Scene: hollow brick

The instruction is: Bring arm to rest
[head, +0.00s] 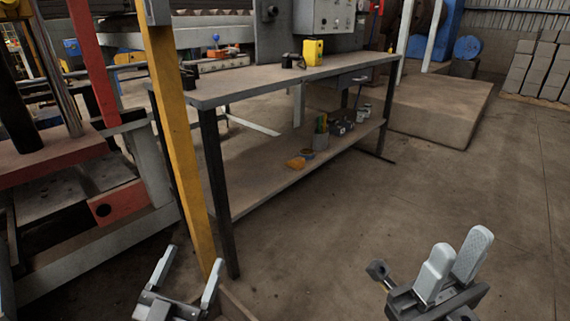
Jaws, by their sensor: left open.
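My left gripper (187,270) is at the bottom, left of centre, with its two grey fingers spread apart. Nothing is between them. My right gripper (458,255) is at the lower right, over the bare floor. Its two pale fingers point up and stand apart, seen at a slant, with nothing between them. Both grippers are in front of the workbench (240,87) in the picture and clear of its top.
A yellow post (172,120) rises just behind my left gripper. Red and grey machinery (55,160) stands at the left. The bench's lower shelf (255,185) holds small items. A low platform (440,105) and stacked grey blocks (540,70) are farther back. The floor at right is clear.

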